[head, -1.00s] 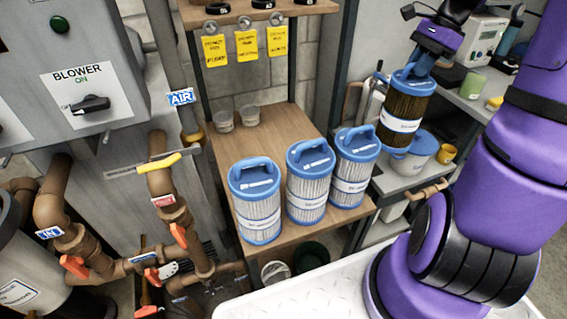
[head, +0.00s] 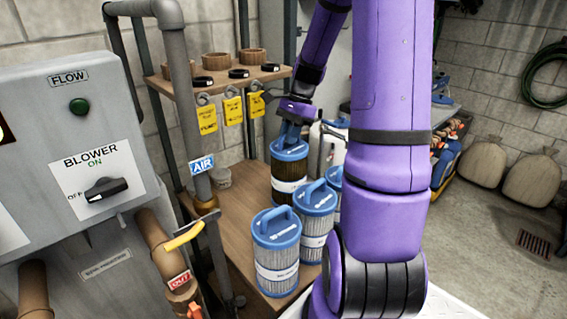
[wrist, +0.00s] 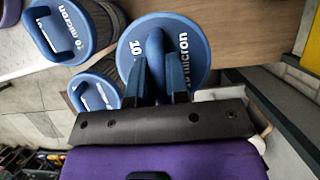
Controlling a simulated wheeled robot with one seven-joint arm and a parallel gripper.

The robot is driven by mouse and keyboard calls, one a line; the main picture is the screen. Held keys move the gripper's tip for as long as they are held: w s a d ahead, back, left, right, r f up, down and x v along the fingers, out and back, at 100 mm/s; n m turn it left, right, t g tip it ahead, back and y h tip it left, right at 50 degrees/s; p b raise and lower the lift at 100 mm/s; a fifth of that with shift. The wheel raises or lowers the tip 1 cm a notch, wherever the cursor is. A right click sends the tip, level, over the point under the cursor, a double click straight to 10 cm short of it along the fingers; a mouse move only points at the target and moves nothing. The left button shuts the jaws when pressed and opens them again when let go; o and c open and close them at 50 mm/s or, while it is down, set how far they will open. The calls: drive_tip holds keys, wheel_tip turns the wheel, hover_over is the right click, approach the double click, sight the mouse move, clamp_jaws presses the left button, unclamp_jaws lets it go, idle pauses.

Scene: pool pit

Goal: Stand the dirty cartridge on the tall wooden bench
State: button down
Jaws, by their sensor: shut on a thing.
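The dirty cartridge (head: 289,178) has a blue lid and brown pleats with a white band. My gripper (head: 290,130) is shut on its blue lid handle from above. The cartridge hangs roughly upright over the far right part of the wooden bench (head: 232,222); I cannot tell whether its base touches the wood. In the wrist view my gripper (wrist: 160,78) straddles the handle of the dirty cartridge's round lid (wrist: 195,40), with the bench top (wrist: 245,25) beneath. The cartridge's base is partly hidden behind the clean cartridges.
Clean white-pleated cartridges stand close in front: a left one (head: 276,255), a middle one (head: 316,215), and a third (head: 334,178) mostly hidden by my arm. A shelf (head: 215,82) with yellow tags (head: 233,110) overhangs the bench's back. Bare wood lies left of the cartridges.

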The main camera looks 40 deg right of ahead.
sight(289, 146)
drive_tip(key=shift+a+f, duration=0.2)
drive_tip(key=shift+f, duration=2.35)
drive_tip(key=c, duration=1.1)
unclamp_jaws()
drive_tip(key=shift+f, duration=0.15)
drive_tip(key=v, duration=1.2)
drive_tip(key=shift+a, duration=0.1)
drive_tip(key=s+a+r+n+t+h, duration=0.1)
drive_tip(key=s+a+r+n, duration=0.25)
drive_tip(key=a, duration=0.35)
drive_tip(key=s+a+r+n+t+h, duration=0.1)
drive_tip(key=s+a+r+n+h, duration=0.15)
drive_tip(key=a+r+n, duration=0.4)
drive_tip(key=s+a+r+n+t+h, duration=0.1)
drive_tip(key=s+a+n, duration=0.25)
drive_tip(key=a, duration=0.45)
drive_tip(key=s+a+n+t, duration=0.2)
drive_tip(key=s+a+n, duration=0.3)
drive_tip(key=s, duration=0.2)
drive_tip(key=shift+s, duration=0.35)
